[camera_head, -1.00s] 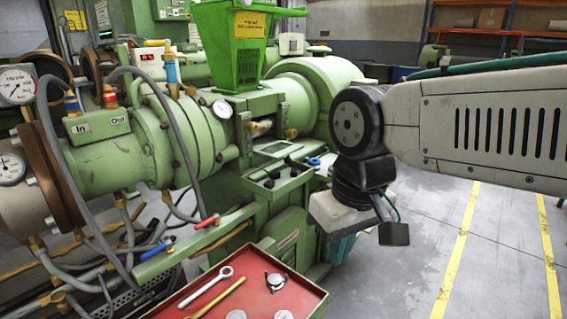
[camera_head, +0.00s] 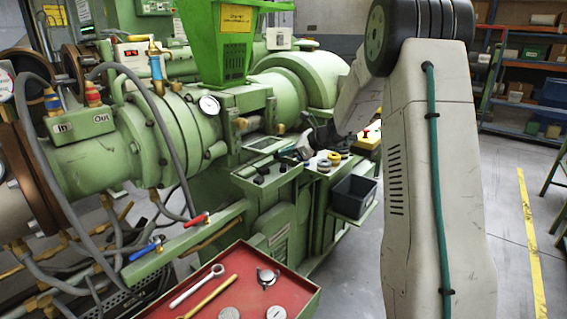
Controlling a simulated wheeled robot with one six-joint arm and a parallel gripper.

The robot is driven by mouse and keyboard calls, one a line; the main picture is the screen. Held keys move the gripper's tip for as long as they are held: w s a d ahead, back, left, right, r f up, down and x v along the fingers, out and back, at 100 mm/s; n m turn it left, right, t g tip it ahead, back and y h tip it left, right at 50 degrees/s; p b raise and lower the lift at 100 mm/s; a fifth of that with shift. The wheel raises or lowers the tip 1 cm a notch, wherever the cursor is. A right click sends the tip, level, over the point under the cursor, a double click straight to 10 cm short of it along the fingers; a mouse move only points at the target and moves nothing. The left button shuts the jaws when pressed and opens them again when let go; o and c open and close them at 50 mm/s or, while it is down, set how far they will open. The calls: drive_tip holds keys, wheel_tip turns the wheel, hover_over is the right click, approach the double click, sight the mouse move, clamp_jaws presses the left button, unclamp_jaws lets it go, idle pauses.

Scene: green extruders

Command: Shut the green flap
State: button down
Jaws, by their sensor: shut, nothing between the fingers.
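A green hopper (camera_head: 226,52) with a yellow label stands on top of the green extruder (camera_head: 120,150). A green edge (camera_head: 258,6) sticks out to the right at the hopper's top, cut by the picture's upper border. I cannot tell for certain whether this edge is the green flap, or how far open it stands. My wrist and upper arm links hide part of the machine's right side.
A red tray (camera_head: 218,292) with a wrench and round metal parts is in front. A dark bin (camera_head: 353,196) sits on the machine's right side. Hoses and valves crowd the left. Shelves (camera_head: 530,75) stand at the back right. Floor is open at the right.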

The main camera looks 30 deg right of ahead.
drive_tip(key=w+d+f+m+t+h, duration=0.25)
drive_tip(key=d+f+m, duration=0.3)
drive_tip(key=d, duration=0.35)
drive_tip(key=shift+n+g+y, duration=0.35)
drive_tip(key=x, duration=1)
drive_tip(key=shift+w+a, duration=0.15)
drive_tip(key=shift+r, duration=0.1)
